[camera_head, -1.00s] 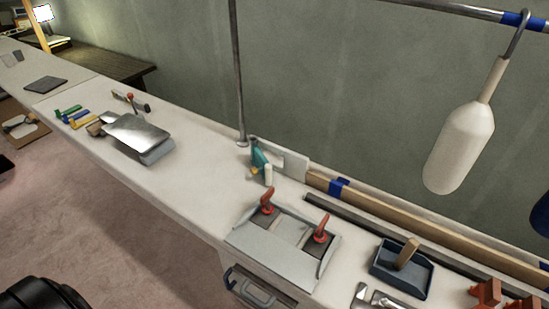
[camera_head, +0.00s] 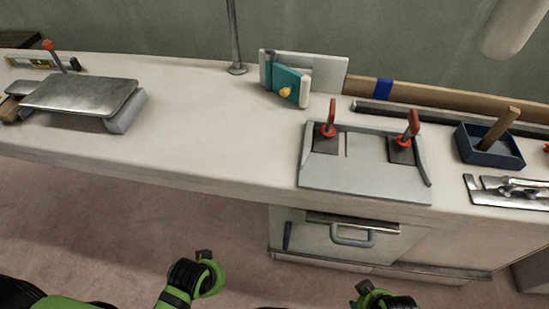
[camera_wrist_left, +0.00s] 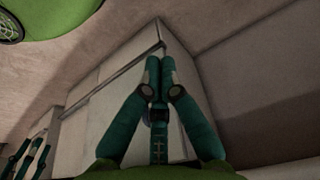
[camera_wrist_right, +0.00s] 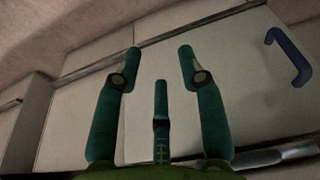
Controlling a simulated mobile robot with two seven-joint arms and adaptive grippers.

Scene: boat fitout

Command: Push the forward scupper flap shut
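No part is labelled as the forward scupper flap, so I cannot tell which it is. A grey plate (camera_head: 365,182) on the counter carries two dark square pads, a left pad (camera_head: 326,145) and a right pad (camera_head: 401,151), each with a raised red handle. Behind it to the left, a teal piece (camera_head: 283,80) with a yellow knob stands against an upright white panel (camera_head: 328,73). My left gripper (camera_wrist_left: 160,62) has its fingertips together and nothing visible between them. My right gripper (camera_wrist_right: 160,53) is open and empty. Both are low in front of the counter, apart from these things.
A cabinet front with a handle (camera_head: 352,237) lies below the plate. A blue tray (camera_head: 489,155) with a wooden block and metal parts (camera_head: 505,190) stand to the right. A metal plate (camera_head: 80,95) is at the left. A post (camera_head: 234,40) rises at the back. The counter between is clear.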

